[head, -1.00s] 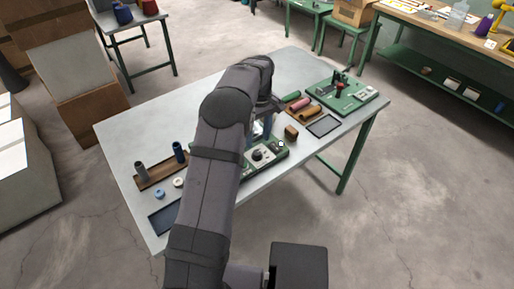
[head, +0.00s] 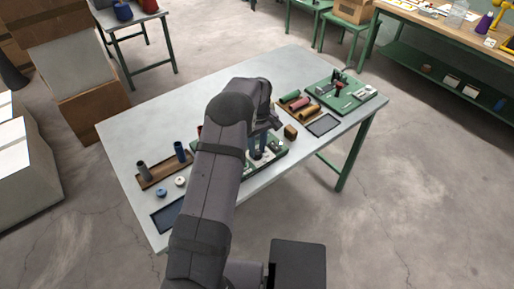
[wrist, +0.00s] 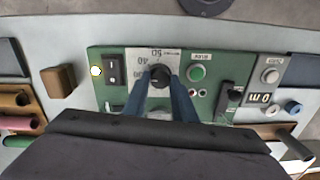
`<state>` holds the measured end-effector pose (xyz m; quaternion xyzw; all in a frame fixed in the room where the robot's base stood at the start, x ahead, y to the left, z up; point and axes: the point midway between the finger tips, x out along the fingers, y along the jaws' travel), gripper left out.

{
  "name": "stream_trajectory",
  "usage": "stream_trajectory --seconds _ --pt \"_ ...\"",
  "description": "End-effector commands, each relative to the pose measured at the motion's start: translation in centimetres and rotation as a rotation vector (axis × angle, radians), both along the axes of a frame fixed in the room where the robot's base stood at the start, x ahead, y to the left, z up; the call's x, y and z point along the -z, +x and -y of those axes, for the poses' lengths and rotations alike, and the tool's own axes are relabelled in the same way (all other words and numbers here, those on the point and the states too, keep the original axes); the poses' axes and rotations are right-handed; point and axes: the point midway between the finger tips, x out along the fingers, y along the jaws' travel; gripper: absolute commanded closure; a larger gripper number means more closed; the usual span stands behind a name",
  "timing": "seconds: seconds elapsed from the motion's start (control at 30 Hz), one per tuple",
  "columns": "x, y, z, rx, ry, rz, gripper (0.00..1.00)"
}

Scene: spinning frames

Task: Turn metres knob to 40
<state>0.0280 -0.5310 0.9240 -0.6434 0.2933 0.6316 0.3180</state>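The black metres knob (wrist: 159,77) sits on a pale scale plate (wrist: 146,54) marked 50 and 40, on a green panel (wrist: 219,61). Its pointer is too small to read. My gripper (wrist: 158,73) has its two blue fingers down on either side of the knob. The knob fills most of the space between them; I cannot tell whether they touch it. In the head view, my gripper (head: 258,150) is low over the green panel (head: 271,157), and my arm hides part of that panel.
On the panel are a black rocker switch (wrist: 114,69), a green button (wrist: 197,73) and a black lever (wrist: 225,97). A brown block (wrist: 58,82) and coloured spools (head: 300,103) lie beside it. A second green panel (head: 340,92) stands at the table's far right.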

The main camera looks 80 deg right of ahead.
Motion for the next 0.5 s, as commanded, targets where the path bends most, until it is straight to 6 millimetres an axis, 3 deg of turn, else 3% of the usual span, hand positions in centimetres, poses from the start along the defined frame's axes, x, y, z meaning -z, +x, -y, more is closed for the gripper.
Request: stream_trajectory --seconds 0.5 --pt "0.02 0.04 -0.02 0.082 0.001 0.001 0.98"
